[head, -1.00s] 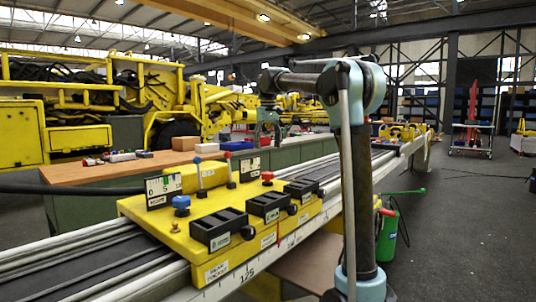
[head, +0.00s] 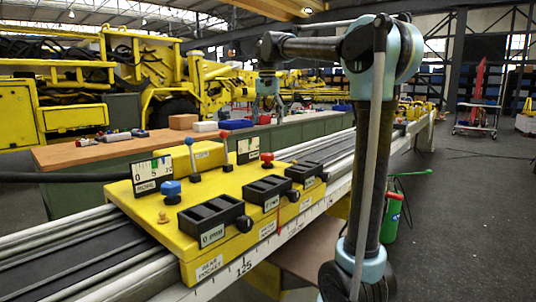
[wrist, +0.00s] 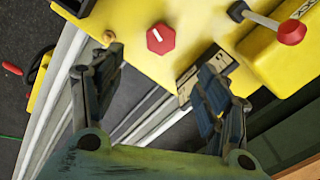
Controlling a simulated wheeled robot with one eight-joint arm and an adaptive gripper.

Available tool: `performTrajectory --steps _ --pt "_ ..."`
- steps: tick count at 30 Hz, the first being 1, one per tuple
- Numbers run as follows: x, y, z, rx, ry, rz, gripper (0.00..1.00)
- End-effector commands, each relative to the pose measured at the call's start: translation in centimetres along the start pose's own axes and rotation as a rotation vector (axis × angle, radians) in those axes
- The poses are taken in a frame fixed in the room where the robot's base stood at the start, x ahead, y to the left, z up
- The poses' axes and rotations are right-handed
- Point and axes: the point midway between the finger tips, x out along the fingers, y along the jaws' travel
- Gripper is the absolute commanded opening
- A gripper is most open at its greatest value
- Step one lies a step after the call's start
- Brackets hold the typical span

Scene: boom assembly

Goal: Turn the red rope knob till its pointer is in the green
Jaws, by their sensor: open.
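The red knob (wrist: 161,38) is hexagonal with a white pointer line on top, and sits on the yellow panel in the wrist view. In the head view the red knob (head: 267,157) stands near the back edge of the panel, beside a small gauge sign (head: 248,148). My gripper (wrist: 160,65) is open and empty, its fingers on either side below the knob in the picture, apart from it. In the head view my gripper (head: 268,95) hangs beyond the panel. The gauge card (wrist: 190,84) is partly hidden by the right finger; its pointer cannot be read.
A lever with a red ball (wrist: 292,32) stands right of the knob in the wrist view. A blue knob (head: 171,188), a blue-topped lever (head: 189,141) and black boxes (head: 215,215) share the panel (head: 150,220). A workbench (head: 110,150) lies behind.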

Motion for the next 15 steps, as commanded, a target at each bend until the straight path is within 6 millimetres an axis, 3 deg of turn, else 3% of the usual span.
performTrajectory --steps 15 --pt "9.0 -0.5 0.3 -0.008 0.000 0.000 0.69"
